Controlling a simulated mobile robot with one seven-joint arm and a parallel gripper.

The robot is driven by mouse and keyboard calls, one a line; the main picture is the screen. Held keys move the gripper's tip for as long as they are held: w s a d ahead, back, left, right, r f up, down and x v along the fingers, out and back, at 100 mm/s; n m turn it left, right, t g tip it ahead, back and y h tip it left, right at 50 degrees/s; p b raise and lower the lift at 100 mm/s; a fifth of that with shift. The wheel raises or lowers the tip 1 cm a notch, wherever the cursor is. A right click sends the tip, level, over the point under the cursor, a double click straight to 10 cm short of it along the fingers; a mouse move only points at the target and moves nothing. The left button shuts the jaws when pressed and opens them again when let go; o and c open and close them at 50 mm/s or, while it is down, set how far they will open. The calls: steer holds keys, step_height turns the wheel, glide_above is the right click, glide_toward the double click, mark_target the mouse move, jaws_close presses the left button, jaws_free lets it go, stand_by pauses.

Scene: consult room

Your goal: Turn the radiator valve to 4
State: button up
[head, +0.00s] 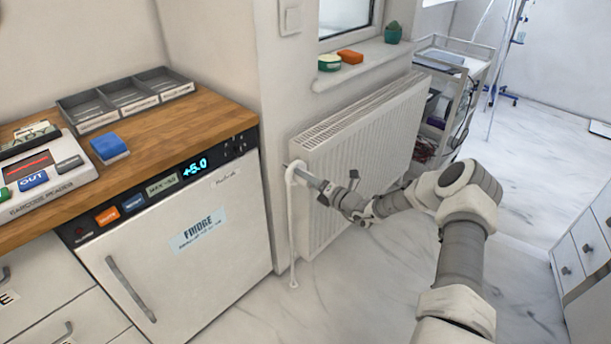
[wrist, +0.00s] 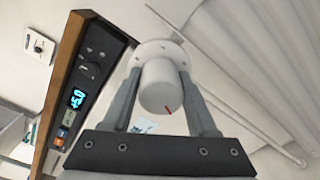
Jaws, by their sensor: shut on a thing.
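The radiator valve is a white knob (wrist: 161,88) with a red line on its face. Behind it is a round white collar with small marks, too small to read, so I cannot tell which number the line faces. In the head view the valve (head: 292,170) is at the left end of the white ribbed radiator (head: 365,150), above a white pipe. My gripper (head: 304,176) reaches it from the right. In the wrist view its two fingers (wrist: 160,80) are shut on the knob, one at each side.
A white fridge (head: 190,245) under a wooden counter (head: 190,112) stands close left of the valve. A windowsill (head: 365,65) with small objects is above the radiator. A metal trolley (head: 450,95) stands beyond it. The floor in front of the radiator is clear apart from my arm.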

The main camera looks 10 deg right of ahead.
steer(key=m+p, duration=0.1)
steer(key=m, duration=0.5)
steer(key=shift+f, duration=0.2)
steer(key=shift+m, duration=0.4)
steer(key=shift+s, duration=0.1)
steer(key=o, duration=1.1)
steer(key=shift+o, duration=1.4)
steer(key=shift+r, duration=0.1)
steer(key=p+v, duration=0.2)
steer(key=v, duration=1.5)
steer(key=shift+d+p, duration=0.2)
steer(key=shift+p, duration=0.2)
